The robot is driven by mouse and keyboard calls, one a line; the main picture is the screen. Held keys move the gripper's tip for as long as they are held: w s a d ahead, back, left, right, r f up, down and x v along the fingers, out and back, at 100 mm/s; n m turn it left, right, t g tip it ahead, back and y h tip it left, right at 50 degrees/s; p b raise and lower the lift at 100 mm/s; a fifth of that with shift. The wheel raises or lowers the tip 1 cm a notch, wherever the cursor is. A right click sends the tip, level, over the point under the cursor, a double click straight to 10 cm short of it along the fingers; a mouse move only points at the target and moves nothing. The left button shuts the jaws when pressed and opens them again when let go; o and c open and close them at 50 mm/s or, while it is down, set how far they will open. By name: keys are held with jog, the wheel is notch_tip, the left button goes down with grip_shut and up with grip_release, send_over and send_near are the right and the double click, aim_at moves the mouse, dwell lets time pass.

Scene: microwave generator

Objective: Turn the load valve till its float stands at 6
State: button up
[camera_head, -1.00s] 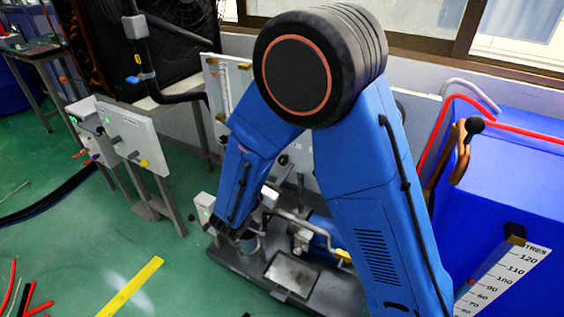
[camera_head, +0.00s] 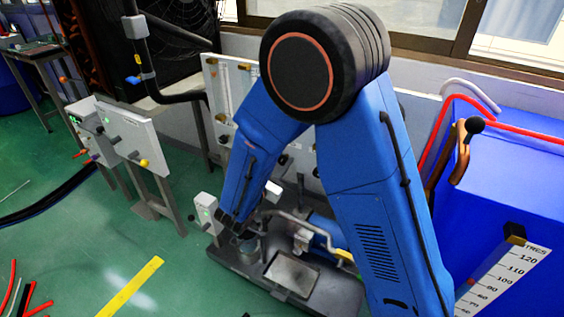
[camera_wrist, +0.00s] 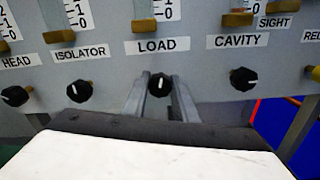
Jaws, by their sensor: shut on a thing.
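In the wrist view the load valve (camera_wrist: 160,84) is a black round knob with a white pointer mark, below the LOAD label (camera_wrist: 157,45) on the grey panel. Its mark points almost straight up, leaning slightly right. My gripper (camera_wrist: 160,92) has one finger on each side of this knob and is shut on it. Above the label are a brass block (camera_wrist: 144,26) at the foot of the load tube and the low end of its scale, with 1 and 0. The upper scale is cut off, and I cannot see the load float. In the head view my arm hides the knob.
Beside the load knob are the isolator knob (camera_wrist: 79,92) on the left and the cavity knob (camera_wrist: 243,79) on the right. In the head view a small white box with a green light (camera_head: 206,211) stands left of my forearm. A blue tank (camera_head: 510,200) is at right.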

jog(key=shift+n, duration=2.9)
jog(key=o, duration=1.1)
jog(key=shift+a, duration=0.1)
jog(key=v, duration=1.7)
jog(key=shift+s+a, duration=0.1)
jog(key=shift+s, duration=0.1)
